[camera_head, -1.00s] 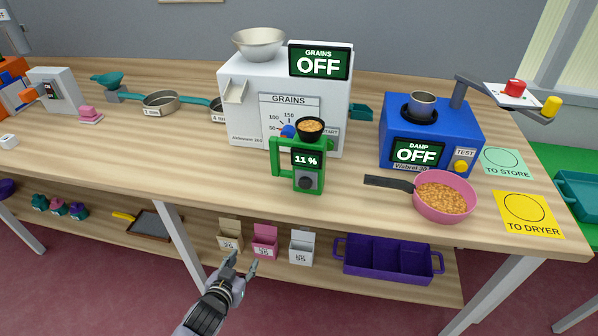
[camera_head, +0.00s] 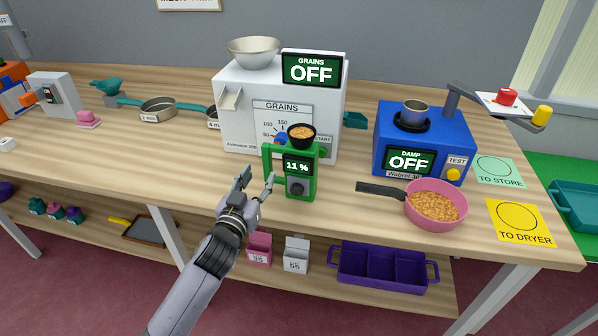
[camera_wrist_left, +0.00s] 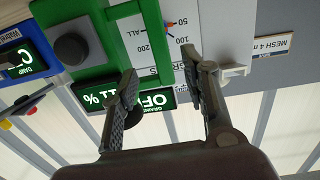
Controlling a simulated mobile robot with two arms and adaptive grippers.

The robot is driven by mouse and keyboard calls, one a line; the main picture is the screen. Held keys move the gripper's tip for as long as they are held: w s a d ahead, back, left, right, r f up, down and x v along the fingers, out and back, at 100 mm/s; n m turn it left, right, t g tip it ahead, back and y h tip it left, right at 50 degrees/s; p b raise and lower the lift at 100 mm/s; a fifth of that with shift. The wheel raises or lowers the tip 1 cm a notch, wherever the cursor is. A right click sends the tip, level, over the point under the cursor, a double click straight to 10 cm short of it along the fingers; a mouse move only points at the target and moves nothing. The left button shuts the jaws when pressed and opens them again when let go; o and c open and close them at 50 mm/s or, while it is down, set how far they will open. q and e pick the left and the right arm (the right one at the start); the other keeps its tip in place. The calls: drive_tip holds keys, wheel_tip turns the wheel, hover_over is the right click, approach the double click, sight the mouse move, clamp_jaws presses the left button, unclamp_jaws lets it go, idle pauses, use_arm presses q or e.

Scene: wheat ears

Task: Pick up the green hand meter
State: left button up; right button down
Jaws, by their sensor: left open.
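The green hand meter (camera_head: 301,176) stands upright on the table in front of the white grain counter. It has a black cup of grain on top, a display reading 11 %, a dark knob and a side handle on its left. My left gripper (camera_head: 256,184) is open and empty, just left of and in front of the meter's handle. In the left wrist view the green meter (camera_wrist_left: 88,52) appears at upper left, and the open fingers of my left gripper (camera_wrist_left: 165,88) reach toward its handle side. I cannot tell whether a finger touches it. My right gripper does not show.
The white grain counter (camera_head: 235,120) stands close behind the meter. A pink pan of grain (camera_head: 436,221) with a dark handle lies to the right, before the blue damp tester (camera_head: 385,130). The table front left of the meter is clear. A purple tray (camera_head: 383,285) sits on the shelf below.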

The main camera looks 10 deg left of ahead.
sight(266, 162)
use_arm(q)
drive_tip(key=shift+w+d+p, duration=0.15)
drive_tip(key=shift+w+p, duration=0.25)
drive_tip(key=shift+w, duration=1.5)
drive_tip(key=shift+w+d+p, duration=0.1)
drive_tip(key=shift+w+p, duration=0.3)
drive_tip(key=shift+w, duration=1.5)
drive_tip(key=shift+c, duration=0.4)
clamp_jaws()
drive_tip(key=shift+r, duration=0.15)
